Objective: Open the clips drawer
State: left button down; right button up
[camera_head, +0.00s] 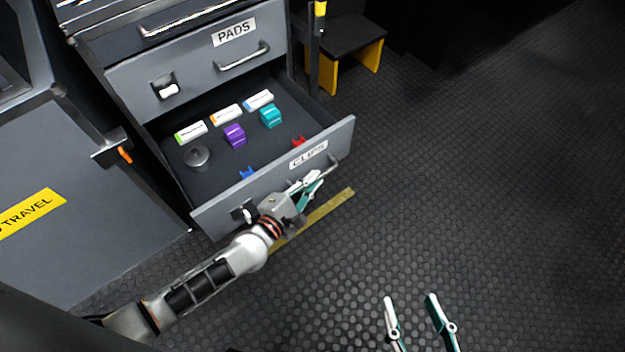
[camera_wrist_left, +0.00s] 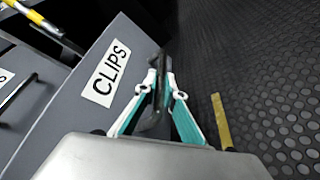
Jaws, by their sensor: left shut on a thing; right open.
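The clips drawer (camera_head: 228,212), with a white CLIPS label (camera_head: 307,154) on its grey front, is pulled well out of the cabinet in the head view. My left gripper (camera_head: 313,182) is at the drawer front, shut on the drawer's bar handle (camera_head: 335,163). In the left wrist view, the fingers of my left gripper (camera_wrist_left: 163,88) close around the dark handle, beside the CLIPS label (camera_wrist_left: 106,74). My right gripper (camera_head: 412,300) is open and empty above the floor at the bottom of the head view.
The drawer holds white boxes (camera_head: 226,114), a purple clip (camera_head: 235,135), a teal clip (camera_head: 270,116), red and blue clips and a round grey item (camera_head: 197,156). The PADS drawer (camera_head: 190,75) above is shut. A stool (camera_head: 350,38) stands behind. The right floor is clear.

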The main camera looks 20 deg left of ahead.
pick_arm(q)
jog(key=c, duration=2.1)
grip_release()
jog(key=shift+c, duration=0.2)
jog(key=shift+s, duration=0.1)
